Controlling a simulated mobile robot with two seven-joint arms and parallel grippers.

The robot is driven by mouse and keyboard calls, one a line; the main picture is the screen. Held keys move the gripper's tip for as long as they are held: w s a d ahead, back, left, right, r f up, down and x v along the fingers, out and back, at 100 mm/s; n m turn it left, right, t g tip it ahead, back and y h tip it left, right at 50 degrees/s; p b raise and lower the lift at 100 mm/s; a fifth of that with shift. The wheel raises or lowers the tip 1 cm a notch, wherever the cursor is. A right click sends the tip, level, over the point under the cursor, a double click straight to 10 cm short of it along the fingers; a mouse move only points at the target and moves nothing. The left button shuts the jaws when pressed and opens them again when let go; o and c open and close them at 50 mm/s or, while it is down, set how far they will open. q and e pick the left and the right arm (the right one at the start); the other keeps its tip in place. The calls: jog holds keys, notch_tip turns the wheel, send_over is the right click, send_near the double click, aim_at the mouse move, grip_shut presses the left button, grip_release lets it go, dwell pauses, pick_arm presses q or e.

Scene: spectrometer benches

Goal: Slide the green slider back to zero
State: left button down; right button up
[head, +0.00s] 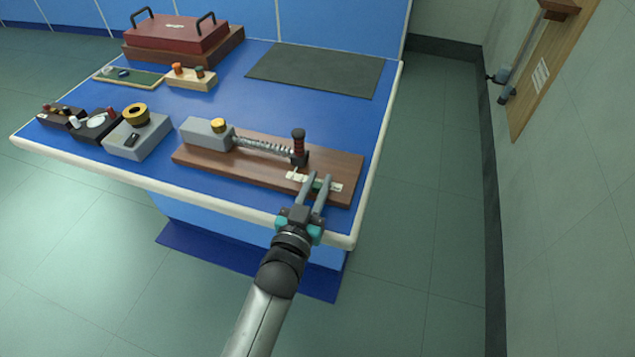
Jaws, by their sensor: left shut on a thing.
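The green slider (317,186) is a small block on a pale scale strip (335,187) at the front right of a brown wooden board (210,156). It sits in the right half of the strip and is partly hidden by fingers. My left gripper (318,180) reaches in from the front, with its two grey fingers on either side of the slider, shut on it. The scale's marks are too small to read. My right gripper is not in view.
The board also bears a grey block (201,134), a metal spring (263,146) and an upright red-black knob (298,147) just behind the strip. A grey box with a yellow ring (136,113) stands left. A dark mat (318,70) lies behind. The blue table's right edge is close.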

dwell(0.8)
pick_arm(q)
jog(key=a, duration=0.2)
jog(key=w+a+p, duration=0.1)
jog(key=a+p, duration=0.1)
jog(key=a, duration=0.1)
jog(key=shift+w+a, duration=0.3)
jog(key=shift+w, duration=0.1)
jog(key=shift+w+a, duration=0.1)
jog(key=shift+a, duration=0.25)
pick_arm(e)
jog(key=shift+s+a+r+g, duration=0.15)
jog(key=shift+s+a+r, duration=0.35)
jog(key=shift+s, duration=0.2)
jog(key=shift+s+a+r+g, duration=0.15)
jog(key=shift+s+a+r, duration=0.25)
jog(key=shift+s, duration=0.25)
